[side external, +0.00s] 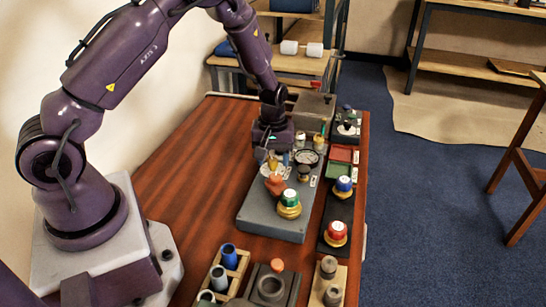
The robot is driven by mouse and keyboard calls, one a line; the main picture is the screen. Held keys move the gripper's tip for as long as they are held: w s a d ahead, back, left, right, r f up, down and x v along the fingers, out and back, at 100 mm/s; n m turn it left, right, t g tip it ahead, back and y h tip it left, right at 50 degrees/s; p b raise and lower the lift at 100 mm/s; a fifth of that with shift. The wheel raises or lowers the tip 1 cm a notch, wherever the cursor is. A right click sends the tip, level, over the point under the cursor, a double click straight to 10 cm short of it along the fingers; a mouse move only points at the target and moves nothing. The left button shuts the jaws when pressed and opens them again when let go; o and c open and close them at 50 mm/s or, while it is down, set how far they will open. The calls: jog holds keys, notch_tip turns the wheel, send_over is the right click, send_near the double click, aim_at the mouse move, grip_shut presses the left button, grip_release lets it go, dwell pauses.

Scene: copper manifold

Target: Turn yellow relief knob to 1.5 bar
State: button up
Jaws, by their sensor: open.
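My gripper (272,158) is open and points down over the far left part of the grey manifold block (262,222). A small yellow piece (272,165) shows right at its fingertips and looks like the yellow relief knob. It is partly hidden, and I cannot tell whether the fingers touch it or stand around it. A round gauge (306,157) with a pale dial lies just right of the gripper. Its reading and any knob scale are too small to make out.
On the block, an orange-red knob (274,186) and a green-topped brass knob (289,204) stand nearer. Right of it are a blue-topped knob (343,187) and a red-topped knob (336,233). A wooden rack (233,264) stands in front. The wooden tabletop (190,150) is clear at left.

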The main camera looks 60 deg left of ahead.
aim_at(271, 160)
notch_tip(271, 160, up, 13)
jog(key=shift+f, duration=0.15)
dwell(0.4)
jog(key=s+d+r+m+t, duration=0.2)
jog(key=s+d+r+m, duration=0.3)
jog(key=s+r, duration=0.3)
jog(key=s+d+r+m+t, duration=0.3)
jog(key=s+d+r+m, duration=0.2)
jog(key=s+r, duration=0.3)
jog(key=s+m, duration=0.1)
jog(key=s, duration=0.3)
jog(key=shift+r+t, duration=0.3)
jog(key=shift+r, duration=0.05)
jog(key=shift+c, duration=0.5)
